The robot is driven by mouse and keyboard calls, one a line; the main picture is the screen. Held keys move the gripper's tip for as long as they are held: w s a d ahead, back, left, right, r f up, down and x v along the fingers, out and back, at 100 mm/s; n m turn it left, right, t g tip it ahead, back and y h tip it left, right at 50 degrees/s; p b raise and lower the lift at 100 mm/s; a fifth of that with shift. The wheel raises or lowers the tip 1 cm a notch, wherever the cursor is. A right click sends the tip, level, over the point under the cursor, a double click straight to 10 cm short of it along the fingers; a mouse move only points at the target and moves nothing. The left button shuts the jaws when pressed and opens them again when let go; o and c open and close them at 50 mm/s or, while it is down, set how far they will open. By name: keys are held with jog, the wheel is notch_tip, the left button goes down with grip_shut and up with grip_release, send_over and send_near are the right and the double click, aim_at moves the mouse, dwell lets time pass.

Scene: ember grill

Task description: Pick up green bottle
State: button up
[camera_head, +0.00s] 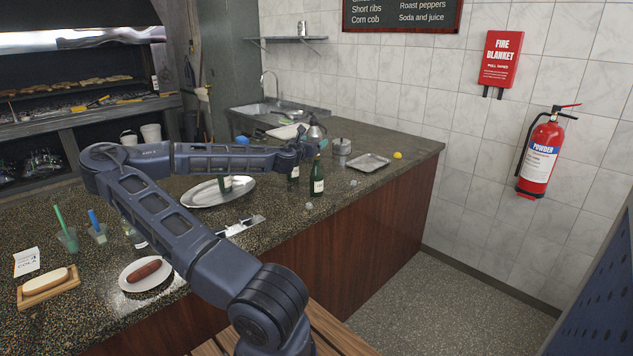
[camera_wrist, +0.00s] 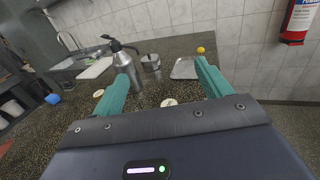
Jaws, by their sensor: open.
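A dark green bottle (camera_head: 317,176) with a pale label stands upright near the counter's front edge in the head view. A second green bottle (camera_head: 294,173) stands just left of it, partly hidden by my arm. My gripper (camera_head: 308,147) is above and close to the first two bottles. In the wrist view my gripper (camera_wrist: 162,84) is open, with its teal fingers apart. Small pale round shapes show near the fingers; I cannot tell whether they are bottle tops.
A metal flask with a black top (camera_wrist: 125,68) stands beyond the left finger. A metal pot (camera_head: 341,147), a tray (camera_head: 369,162) and a yellow ball (camera_head: 398,155) are farther right. A sausage plate (camera_head: 146,274) and cups are at the left. Small clear objects lie near the bottles.

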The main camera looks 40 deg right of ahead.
aim_at(314, 183)
notch_tip(314, 183, down, 18)
jog(key=shift+f, duration=0.15)
jog(key=shift+x, duration=2.55)
jog(key=c, duration=1.4)
